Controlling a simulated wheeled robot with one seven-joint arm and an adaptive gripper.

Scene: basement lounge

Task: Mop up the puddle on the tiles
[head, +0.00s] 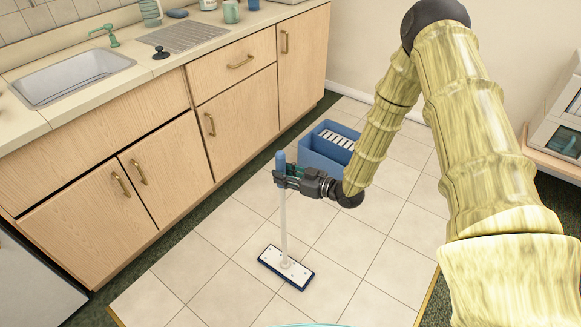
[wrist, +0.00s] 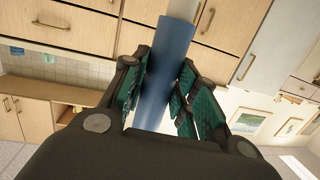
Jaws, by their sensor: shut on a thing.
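The mop (head: 284,225) has a white pole, a blue grip at the top and a flat white head with a dark blue edge. My gripper (head: 283,177) is shut on the blue grip, which also shows between the finger pads in the wrist view (wrist: 165,65). The pole stands nearly upright. The mop head (head: 286,268) is at the tiles (head: 215,270); I cannot tell if it presses on them. No puddle shows clearly. A thin light-blue curve shows at the bottom edge of the head view, and I cannot tell what it is.
A blue bucket (head: 322,157) with a white slatted top stands on the tiles behind my gripper. Wooden cabinets (head: 165,165) with a sink (head: 72,76) run along the left. A low shelf (head: 555,151) stands at the right. The tiles around the mop head look clear.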

